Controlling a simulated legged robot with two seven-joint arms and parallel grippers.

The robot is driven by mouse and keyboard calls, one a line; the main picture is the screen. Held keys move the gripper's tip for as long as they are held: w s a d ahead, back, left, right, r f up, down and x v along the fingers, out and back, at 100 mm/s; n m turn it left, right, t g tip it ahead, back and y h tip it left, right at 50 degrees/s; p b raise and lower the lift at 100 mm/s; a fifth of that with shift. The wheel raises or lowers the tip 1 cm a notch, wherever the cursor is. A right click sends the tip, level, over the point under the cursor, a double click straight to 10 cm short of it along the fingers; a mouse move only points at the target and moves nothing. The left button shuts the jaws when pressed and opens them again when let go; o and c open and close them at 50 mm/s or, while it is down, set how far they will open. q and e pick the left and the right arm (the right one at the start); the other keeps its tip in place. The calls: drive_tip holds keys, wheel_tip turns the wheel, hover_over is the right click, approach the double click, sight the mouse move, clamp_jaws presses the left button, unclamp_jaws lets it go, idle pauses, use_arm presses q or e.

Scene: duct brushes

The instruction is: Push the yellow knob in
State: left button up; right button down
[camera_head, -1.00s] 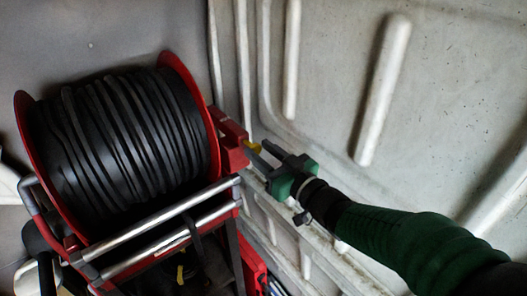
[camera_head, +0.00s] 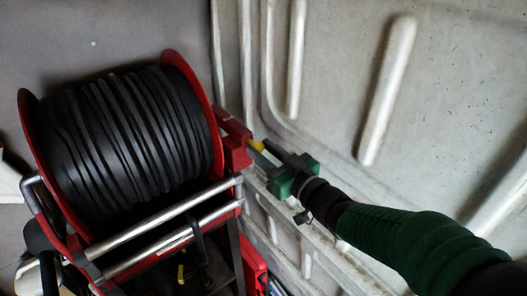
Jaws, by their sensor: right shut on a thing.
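The yellow knob (camera_head: 256,144) is small and sticks out from the right side of the red block (camera_head: 234,142) on the reel's frame. My left gripper is not in view.
A large reel of black hose (camera_head: 125,140) with red flanges stands at the left. Metal rails (camera_head: 170,223) run in front of it. A pale ribbed wall panel (camera_head: 450,90) is close behind and right of my right arm. A red case (camera_head: 252,268) sits low in the middle.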

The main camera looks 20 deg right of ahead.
drive_tip(key=shift+f, duration=0.3)
